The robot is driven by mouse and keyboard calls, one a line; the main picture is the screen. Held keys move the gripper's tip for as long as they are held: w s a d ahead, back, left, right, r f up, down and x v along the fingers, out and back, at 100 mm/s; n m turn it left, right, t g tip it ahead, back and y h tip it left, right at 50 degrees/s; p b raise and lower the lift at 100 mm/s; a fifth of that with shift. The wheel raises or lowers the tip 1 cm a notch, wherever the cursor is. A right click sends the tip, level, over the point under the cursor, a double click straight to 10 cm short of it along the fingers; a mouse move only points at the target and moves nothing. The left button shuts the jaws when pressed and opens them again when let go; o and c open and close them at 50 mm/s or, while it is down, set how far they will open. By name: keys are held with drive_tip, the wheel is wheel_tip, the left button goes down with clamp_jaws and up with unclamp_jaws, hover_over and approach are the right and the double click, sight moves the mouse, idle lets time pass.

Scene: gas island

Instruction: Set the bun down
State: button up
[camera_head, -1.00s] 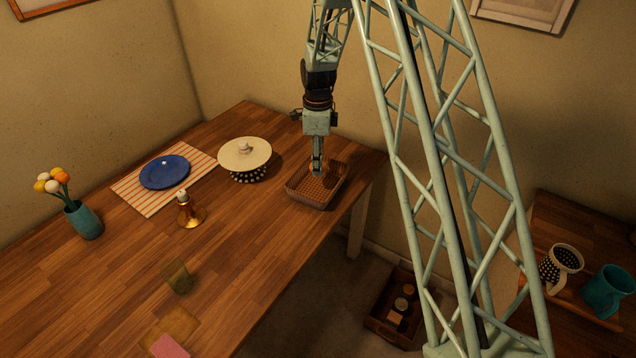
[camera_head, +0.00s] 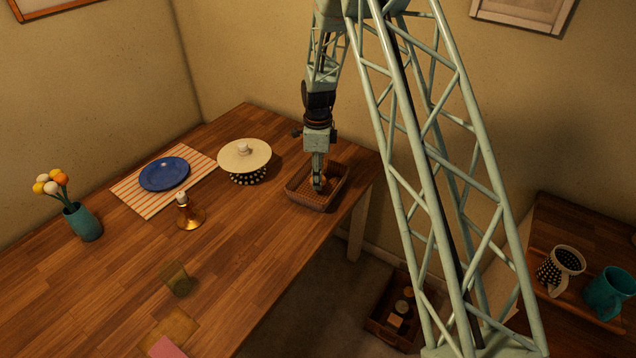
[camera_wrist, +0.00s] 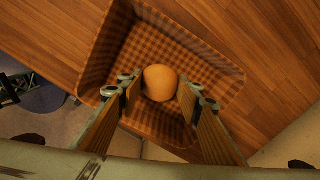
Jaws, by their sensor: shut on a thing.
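The bun (camera_wrist: 160,83) is round and golden-brown. In the wrist view it sits between the two fingertips of my gripper (camera_wrist: 157,92), which is shut on it. Below and around it is a brown checked basket (camera_wrist: 225,82) with low walls, on the table. In the head view my gripper (camera_head: 318,184) points down into the basket (camera_head: 303,199), and the bun is mostly hidden by the fingers there. I cannot tell whether the bun touches the basket's floor.
The wooden table (camera_head: 240,240) has a covered polka-dot pot (camera_head: 245,160), a brass candle holder (camera_head: 189,214), a blue plate (camera_head: 165,173) on a striped mat (camera_head: 140,203) and a flower vase (camera_head: 83,222). The table's right edge is close to the basket.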

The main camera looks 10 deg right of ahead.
drive_tip(key=shift+f, duration=1.2)
drive_tip(key=shift+f, duration=0.2)
drive_tip(key=o, duration=0.8)
drive_tip(key=shift+o, duration=0.2)
drive_tip(key=shift+r, duration=0.2)
wheel_tip(320, 180, up, 12)
drive_tip(key=shift+p, duration=0.5)
